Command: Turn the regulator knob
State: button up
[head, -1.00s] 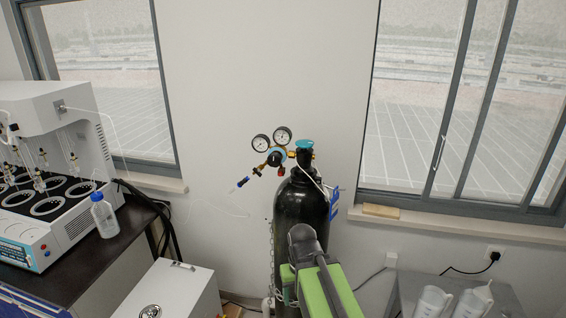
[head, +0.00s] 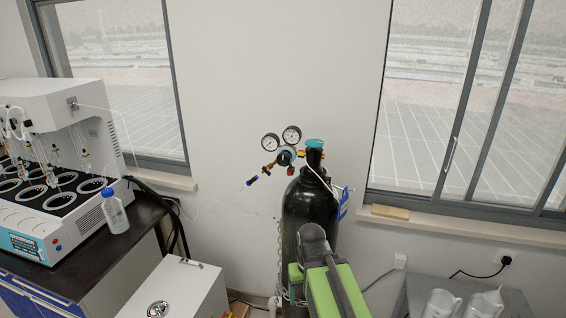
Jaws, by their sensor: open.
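The regulator (head: 278,162) is mounted on the neck of a tall black gas cylinder (head: 305,205) by the wall. Its knob (head: 284,158) looks dark, with a teal ring around it, and sits below two round gauges (head: 281,139). A teal valve handwheel (head: 314,143) tops the cylinder. My green and dark arm rises from the bottom centre in front of the cylinder's lower part. Its dark joint is well below the regulator in the picture. I cannot make out my gripper's fingers; the arm seems to hide them.
A chain (head: 279,255) hangs beside the cylinder. A white distiller (head: 60,170) and a blue-capped bottle (head: 114,211) stand on the dark bench at left. A white box (head: 180,285) is lower left. A grey table (head: 415,290) with white jugs (head: 487,303) is lower right.

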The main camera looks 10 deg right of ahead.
aim_at(284, 158)
jog(key=u, duration=5.45)
jog(key=i, duration=0.15)
jog(key=z, duration=2.2)
jog(key=k, duration=0.6)
jog(key=z, duration=1.4)
